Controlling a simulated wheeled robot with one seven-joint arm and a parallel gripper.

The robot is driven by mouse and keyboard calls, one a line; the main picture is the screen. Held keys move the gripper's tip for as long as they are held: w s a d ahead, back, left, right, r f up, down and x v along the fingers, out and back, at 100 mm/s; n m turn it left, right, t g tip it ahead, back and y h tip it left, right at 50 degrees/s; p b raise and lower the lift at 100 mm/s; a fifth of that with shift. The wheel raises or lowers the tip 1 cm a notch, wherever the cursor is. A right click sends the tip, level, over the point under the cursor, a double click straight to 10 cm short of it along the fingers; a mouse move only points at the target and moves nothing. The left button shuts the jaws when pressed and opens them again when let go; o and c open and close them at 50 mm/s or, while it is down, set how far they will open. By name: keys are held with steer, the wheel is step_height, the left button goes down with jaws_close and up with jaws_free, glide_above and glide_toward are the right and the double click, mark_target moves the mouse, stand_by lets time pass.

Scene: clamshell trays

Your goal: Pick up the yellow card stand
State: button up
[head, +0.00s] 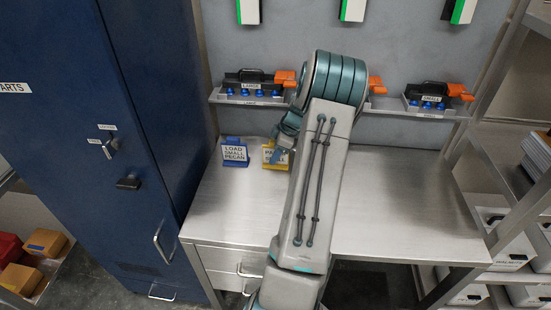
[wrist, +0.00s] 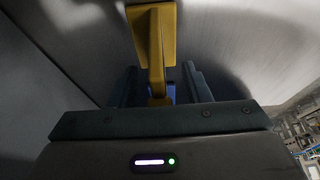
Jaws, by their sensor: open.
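The yellow card stand (head: 270,163) stands on the steel table, with a white label partly hidden behind my arm. In the wrist view, the yellow stand (wrist: 153,40) shows edge-on, its lower part between the two fingers of my gripper (wrist: 160,88). The fingers are apart, with gaps beside the stand, so my gripper is open around it. In the head view my gripper (head: 284,143) is at the stand's upper right, partly covering it.
A blue card stand (head: 235,152) reading "LOAD SMALL PECAN" stands just left of the yellow one. A shelf (head: 330,102) behind holds black and orange clamshell trays (head: 434,95). A tall blue cabinet (head: 75,120) borders the table on the left. The table's front left (head: 228,210) is clear.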

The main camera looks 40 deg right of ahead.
jaws_close()
steer(key=shift+r, duration=0.1)
